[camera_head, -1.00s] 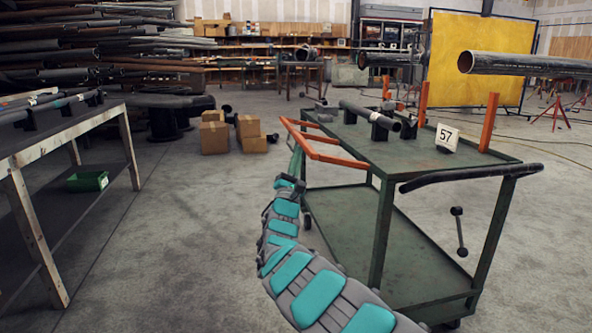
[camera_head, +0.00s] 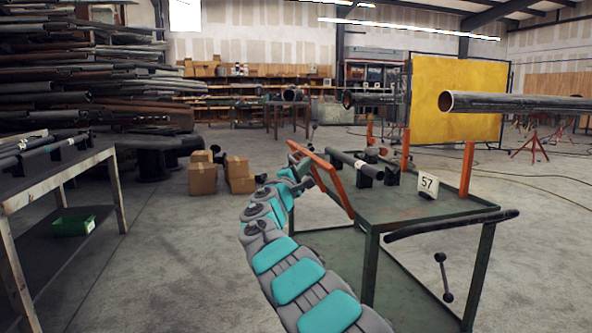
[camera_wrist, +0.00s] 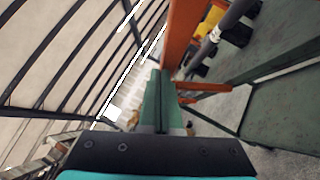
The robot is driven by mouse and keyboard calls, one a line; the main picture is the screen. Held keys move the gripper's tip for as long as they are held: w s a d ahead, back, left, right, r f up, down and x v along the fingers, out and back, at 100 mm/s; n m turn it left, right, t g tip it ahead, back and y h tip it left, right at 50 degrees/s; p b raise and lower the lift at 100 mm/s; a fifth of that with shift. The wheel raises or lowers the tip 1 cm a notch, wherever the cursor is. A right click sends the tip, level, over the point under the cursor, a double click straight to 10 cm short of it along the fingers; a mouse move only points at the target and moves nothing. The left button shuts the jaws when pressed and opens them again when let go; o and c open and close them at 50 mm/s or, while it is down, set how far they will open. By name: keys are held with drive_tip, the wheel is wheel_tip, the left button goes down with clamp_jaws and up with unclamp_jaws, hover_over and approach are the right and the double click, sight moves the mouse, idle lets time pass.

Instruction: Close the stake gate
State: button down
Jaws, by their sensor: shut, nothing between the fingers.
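The stake gate is an orange bar frame (camera_head: 333,184) at the left edge of the green cart (camera_head: 420,205). It stands tilted up, close to upright, beside the cart top. In the wrist view an orange bar (camera_wrist: 181,38) of it rises just right of my fingers. My gripper (camera_head: 302,166) is on the outer, left side of the gate, close against it; I cannot tell if it touches. In the wrist view my green fingers (camera_wrist: 160,78) are together with nothing between them. Upright orange stakes (camera_head: 467,168) stand at the cart's right side.
A dark pipe (camera_head: 347,160) lies in black supports on the cart, with a "57" card (camera_head: 428,186) near its front. A black handle (camera_head: 450,224) crosses the cart's near end. Boxes (camera_head: 203,179) stand behind, and a workbench (camera_head: 75,176) is at left. The floor between is clear.

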drive_tip(key=w+d+r+m+g+p, duration=0.2)
drive_tip(key=d+r+m+p, duration=0.1)
drive_tip(key=d, duration=0.3)
drive_tip(key=shift+d+g, duration=0.4)
drive_tip(key=shift+d, duration=0.1)
idle(0.3)
